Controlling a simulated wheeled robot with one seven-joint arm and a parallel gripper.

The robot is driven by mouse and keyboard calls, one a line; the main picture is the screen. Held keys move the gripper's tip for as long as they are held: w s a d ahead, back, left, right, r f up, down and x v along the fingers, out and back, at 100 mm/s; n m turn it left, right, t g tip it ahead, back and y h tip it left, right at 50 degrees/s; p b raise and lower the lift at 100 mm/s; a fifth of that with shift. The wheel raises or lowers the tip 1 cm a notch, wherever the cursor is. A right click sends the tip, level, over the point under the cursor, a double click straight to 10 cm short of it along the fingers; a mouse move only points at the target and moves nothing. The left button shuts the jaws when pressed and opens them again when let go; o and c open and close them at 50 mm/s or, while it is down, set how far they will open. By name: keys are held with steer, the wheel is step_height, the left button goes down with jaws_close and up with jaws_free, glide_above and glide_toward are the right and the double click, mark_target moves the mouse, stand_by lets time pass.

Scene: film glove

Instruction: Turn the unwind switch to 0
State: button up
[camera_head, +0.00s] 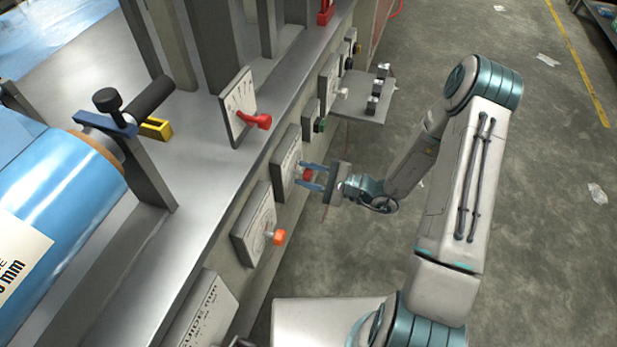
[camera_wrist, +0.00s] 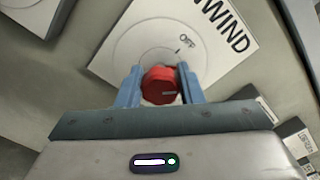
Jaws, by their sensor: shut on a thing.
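The unwind switch is a red knob (camera_wrist: 160,86) on a pale plate (camera_wrist: 210,30) lettered "UNWIND" and "OFF" in the wrist view. In the head view the red knob (camera_head: 306,174) sits on a plate (camera_head: 289,160) on the machine's side. My gripper (camera_wrist: 161,84) has its blue fingers on either side of the knob, shut on it. It also shows in the head view (camera_head: 308,176), reaching in from the right. A light mark shows on the knob's face. The scale is partly hidden behind the knob and fingers.
An orange knob (camera_head: 278,237) on another plate is nearer on the same side. A red-handled switch (camera_head: 258,121) stands on the ledge above. A small shelf (camera_head: 355,98) juts out farther along. The floor to the right is mostly clear.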

steer(key=n+b, duration=0.4)
steer(key=n, duration=0.1)
steer(key=shift+s+f+n, duration=0.1)
steer(key=shift+f+n, duration=0.2)
steer(key=shift+f, duration=0.1)
steer(key=shift+r+n+b, duration=0.1)
steer(key=shift+n+b, duration=1.3)
steer(key=o, duration=1)
steer(key=shift+r, duration=0.1)
steer(key=shift+c, duration=0.2)
steer(key=p+v, duration=0.3)
steer(key=v, duration=1.1)
steer(key=shift+a, duration=0.1)
